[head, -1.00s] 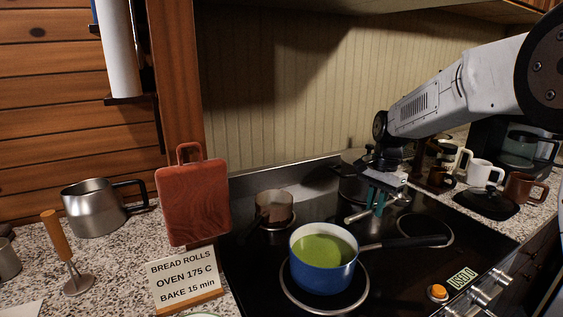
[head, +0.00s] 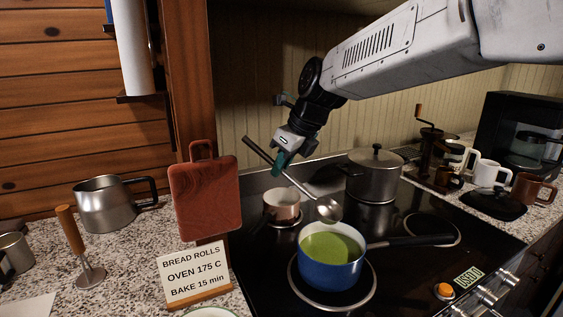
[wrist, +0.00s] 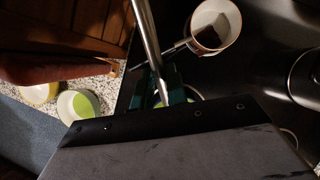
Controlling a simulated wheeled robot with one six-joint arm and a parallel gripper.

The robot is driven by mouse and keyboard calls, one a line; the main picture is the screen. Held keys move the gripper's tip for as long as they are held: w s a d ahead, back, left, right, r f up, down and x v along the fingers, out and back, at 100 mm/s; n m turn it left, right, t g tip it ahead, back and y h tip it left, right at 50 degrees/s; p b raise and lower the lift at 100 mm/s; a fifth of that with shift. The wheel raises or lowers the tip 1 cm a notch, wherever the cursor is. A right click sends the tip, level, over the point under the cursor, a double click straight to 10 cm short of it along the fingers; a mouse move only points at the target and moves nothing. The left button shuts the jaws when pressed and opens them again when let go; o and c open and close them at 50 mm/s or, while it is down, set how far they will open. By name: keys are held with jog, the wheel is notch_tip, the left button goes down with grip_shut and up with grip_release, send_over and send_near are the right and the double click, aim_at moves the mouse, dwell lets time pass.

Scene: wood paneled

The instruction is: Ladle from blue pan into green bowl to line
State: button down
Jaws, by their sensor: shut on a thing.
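My gripper (head: 281,168) is shut on the ladle (head: 305,190), a long metal one, above the back of the stove. In the head view the ladle tilts, its dark handle end up left and its round bowl (head: 328,210) down right, over the far rim of the blue pan. I cannot tell whether the ladle bowl holds anything. The blue pan (head: 330,275) holds green soup and sits on the front burner. In the wrist view the ladle shaft (wrist: 147,40) runs between my fingers. A green bowl (wrist: 78,106) shows at the lower left; its line cannot be made out.
A small copper pot (head: 282,208) and a lidded steel pot (head: 374,178) stand behind the pan. The pan's handle (head: 410,241) points right. A recipe card (head: 192,273) and red cutting board (head: 205,195) stand left of the stove. A yellowish bowl (wrist: 38,92) lies beside the green one.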

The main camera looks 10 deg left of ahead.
aim_at(300, 189)
jog(key=shift+s+d+f+t+y, duration=0.25)
jog(key=shift+d+f+y, duration=0.25)
jog(key=shift+f, duration=0.65)
jog(key=shift+s+d+f+t+y, duration=0.25)
jog(key=shift+d+f+y, duration=0.25)
jog(key=shift+f, duration=0.6)
jog(key=shift+s+d+f+t+y, duration=0.15)
jog(key=shift+d+f+t+y, duration=0.25)
jog(key=shift+f, duration=0.75)
jog(key=shift+s+d+f+g+h, duration=0.15)
jog(key=shift+d+f+h, duration=0.15)
jog(key=shift+f, duration=0.2)
jog(key=shift+s+d+f+g+h, duration=0.15)
jog(key=shift+s+d+f+g, duration=0.05)
jog(key=shift+d+f, duration=0.25)
jog(key=shift+s+d+f+g+h, duration=0.15)
jog(key=shift+d+f+h, duration=0.15)
jog(key=shift+f, duration=0.25)
jog(key=shift+w+a+f+g+h, duration=0.4)
jog(key=shift+a+f+h, duration=0.4)
jog(key=shift+h, duration=0.05)
jog(key=shift+w, duration=0.1)
